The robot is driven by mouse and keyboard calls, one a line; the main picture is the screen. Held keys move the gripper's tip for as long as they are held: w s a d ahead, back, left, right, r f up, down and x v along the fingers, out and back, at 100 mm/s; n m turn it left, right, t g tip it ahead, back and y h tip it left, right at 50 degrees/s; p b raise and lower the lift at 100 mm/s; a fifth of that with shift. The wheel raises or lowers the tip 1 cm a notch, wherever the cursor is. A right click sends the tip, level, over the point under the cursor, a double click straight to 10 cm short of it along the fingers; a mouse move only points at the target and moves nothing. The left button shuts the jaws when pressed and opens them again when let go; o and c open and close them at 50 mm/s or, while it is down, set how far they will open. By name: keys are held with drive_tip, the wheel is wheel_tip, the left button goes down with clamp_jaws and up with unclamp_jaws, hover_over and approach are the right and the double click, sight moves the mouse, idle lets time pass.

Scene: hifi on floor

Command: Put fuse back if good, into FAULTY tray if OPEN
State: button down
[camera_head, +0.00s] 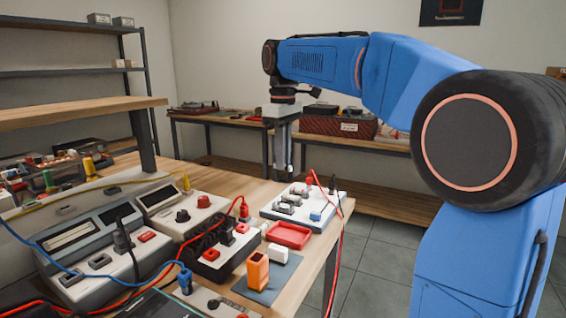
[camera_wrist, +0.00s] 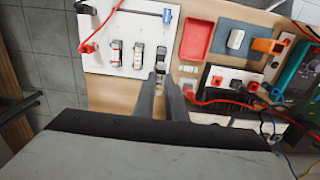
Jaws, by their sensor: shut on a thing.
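My gripper (camera_head: 283,172) hangs pointing down over the far side of the white fuse board (camera_head: 272,209). In the wrist view my gripper (camera_wrist: 161,78) is shut on a small pale thing between its fingertips, probably the fuse; it is mostly hidden. The fingertips are close to the right one of several holders on the board (camera_wrist: 100,61). Two holders to the left, a left one (camera_wrist: 115,53) and a middle one (camera_wrist: 138,56), each show a fuse-like piece. A red tray (camera_head: 289,235) lies beside the board; it also shows in the wrist view (camera_wrist: 197,39). I see no readable label on it.
A white block (camera_head: 278,253) and an orange upright piece (camera_head: 258,271) stand on a dark mat. A black box with red parts (camera_head: 214,250) and grey meters (camera_head: 95,250) fill the left. Red leads (camera_head: 341,235) run over the table edge near the board.

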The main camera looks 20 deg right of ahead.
drive_tip(key=shift+r, duration=2.95)
